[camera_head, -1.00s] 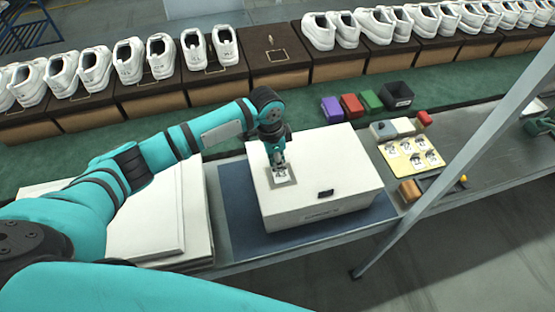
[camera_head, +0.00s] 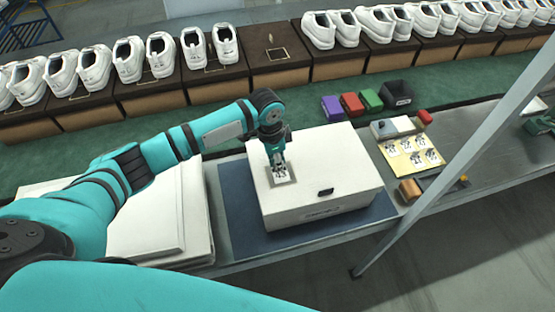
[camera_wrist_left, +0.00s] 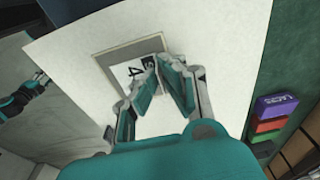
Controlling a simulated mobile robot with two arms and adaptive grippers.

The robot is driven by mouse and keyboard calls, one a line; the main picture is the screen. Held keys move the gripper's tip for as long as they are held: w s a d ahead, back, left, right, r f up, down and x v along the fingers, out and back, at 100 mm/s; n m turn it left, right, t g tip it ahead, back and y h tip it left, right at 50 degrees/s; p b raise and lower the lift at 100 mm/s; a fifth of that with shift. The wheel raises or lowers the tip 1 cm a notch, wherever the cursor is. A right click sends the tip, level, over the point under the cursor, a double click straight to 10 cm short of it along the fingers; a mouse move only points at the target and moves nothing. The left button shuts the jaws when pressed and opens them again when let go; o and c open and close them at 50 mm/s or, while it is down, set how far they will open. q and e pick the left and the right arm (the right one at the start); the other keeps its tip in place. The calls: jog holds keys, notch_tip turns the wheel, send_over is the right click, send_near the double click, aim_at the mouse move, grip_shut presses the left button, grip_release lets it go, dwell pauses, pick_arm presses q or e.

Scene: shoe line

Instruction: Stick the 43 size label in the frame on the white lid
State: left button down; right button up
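The white lid (camera_head: 335,160) tops a closed box on a dark blue mat. A grey square frame (camera_head: 291,180) is marked on the lid's left part and shows in the wrist view (camera_wrist_left: 112,57). The white size label (camera_wrist_left: 137,75) lies inside the frame outline, slightly turned; a "4" is readable, the rest is covered by the fingers. My left gripper (camera_head: 279,171) points down over the frame; its fingertips (camera_wrist_left: 160,65) converge at the label's edge and pinch it. My right gripper (camera_wrist_left: 40,80) seems to be at the wrist view's left edge, too small to read.
A yellow label sheet (camera_head: 411,158) lies right of the box. White panels (camera_head: 150,225) are stacked left. A slanted grey post (camera_head: 470,150) crosses the right side.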

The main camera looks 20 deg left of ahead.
pick_arm(q)
jog(key=shift+f, duration=0.1)
dwell(0.3)
jog(key=c, duration=1.4)
grip_release()
notch_tip(320, 180, up, 12)
jog(key=a, duration=0.1)
jog(key=shift+s+a, duration=0.15)
jog(key=shift+s, duration=0.2)
jog(key=shift+f, duration=0.1)
